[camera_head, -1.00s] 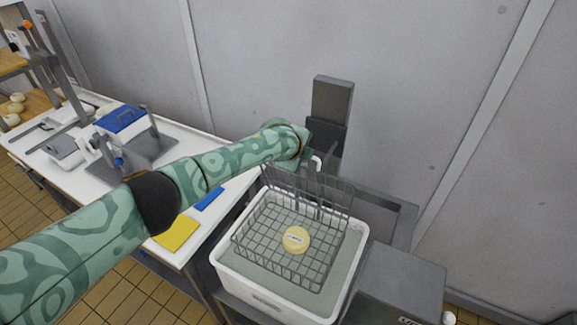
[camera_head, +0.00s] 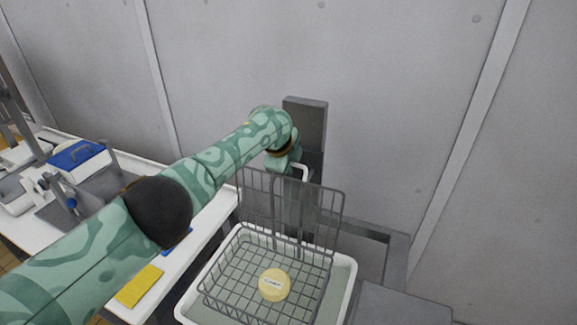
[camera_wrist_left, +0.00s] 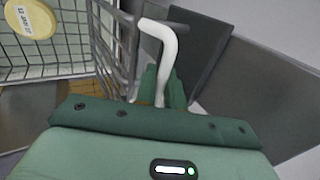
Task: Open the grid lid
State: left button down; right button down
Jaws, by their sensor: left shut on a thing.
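The grid lid (camera_head: 290,212) is a grey wire panel standing about upright at the back edge of a wire basket (camera_head: 225,295). Its white bent handle (camera_head: 304,171) is at the top; it shows large in the left wrist view (camera_wrist_left: 160,36). My left gripper (camera_head: 296,164) is shut on this handle; its green fingers (camera_wrist_left: 160,88) close around the handle's lower end in the wrist view. The basket is open on top and holds a round yellow cheese (camera_head: 274,285) with a white label. My right gripper is in neither view.
The basket sits in a white tub (camera_head: 350,285) of pale liquid. A dark grey post (camera_head: 306,125) stands behind the lid, before the grey wall. A white table (camera_head: 205,235) at the left holds a yellow cloth (camera_head: 139,286) and a blue-lidded box (camera_head: 77,154).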

pick_arm(q)
jog(key=shift+a+f, duration=0.1)
jog(key=shift+f, duration=0.1)
jog(key=c, duration=1.6)
grip_release()
jog(key=shift+r, duration=0.1)
jog(key=shift+s+r+p, duration=0.15)
jog(key=shift+r+p, duration=0.35)
jog(key=shift+p, duration=0.15)
jog(key=p+v, duration=0.4)
jog(key=v, duration=1.1)
jog(key=shift+s+a, duration=0.1)
jog(key=shift+s, duration=0.1)
jog(key=shift+f, duration=0.1)
